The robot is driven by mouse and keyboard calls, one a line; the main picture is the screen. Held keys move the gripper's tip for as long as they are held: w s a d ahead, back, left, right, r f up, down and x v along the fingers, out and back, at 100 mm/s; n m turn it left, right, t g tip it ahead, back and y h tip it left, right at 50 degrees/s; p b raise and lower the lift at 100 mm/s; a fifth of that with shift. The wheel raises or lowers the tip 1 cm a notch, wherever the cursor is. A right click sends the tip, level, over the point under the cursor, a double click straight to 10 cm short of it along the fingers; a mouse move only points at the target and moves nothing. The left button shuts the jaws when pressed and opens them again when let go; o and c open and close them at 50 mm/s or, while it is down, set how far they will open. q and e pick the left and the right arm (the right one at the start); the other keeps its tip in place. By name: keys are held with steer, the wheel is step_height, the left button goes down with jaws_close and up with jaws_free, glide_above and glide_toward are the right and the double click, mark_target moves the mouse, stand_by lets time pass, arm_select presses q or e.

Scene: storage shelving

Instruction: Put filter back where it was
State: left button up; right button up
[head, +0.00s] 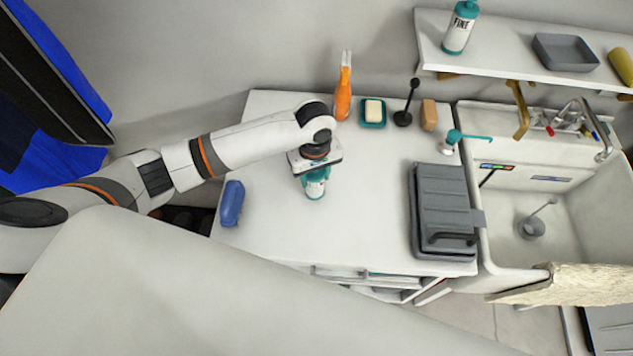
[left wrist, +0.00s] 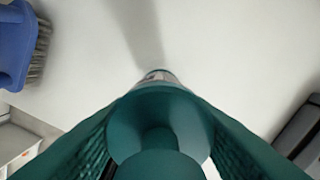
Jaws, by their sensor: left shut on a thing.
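My left gripper (head: 315,171) reaches over the middle of the white counter in the head view and points down. It is shut on a white bottle with teal parts (head: 316,188). In the left wrist view, the bottle's round teal top (left wrist: 160,125) fills the lower middle between the fingers. I cannot tell whether its base touches the counter. Nothing in view is clearly a filter; a grey cup-like piece with a thin handle (head: 531,229) sits in the sink basin. My right gripper is not in view.
A blue brush (head: 231,204) lies on the white counter (head: 290,235), left of the bottle. An orange bottle (head: 343,98), soap dish (head: 373,115) and other small items line the back. A grey rack (head: 442,205) stands beside the sink (head: 505,235). The front middle is clear.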

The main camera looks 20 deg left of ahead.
mark_target(315, 184)
arm_select(q)
steer(key=shift+f, duration=1.85)
steer(key=shift+f, duration=0.15)
steer(key=o, duration=1.2)
steer(key=shift+c, duration=0.2)
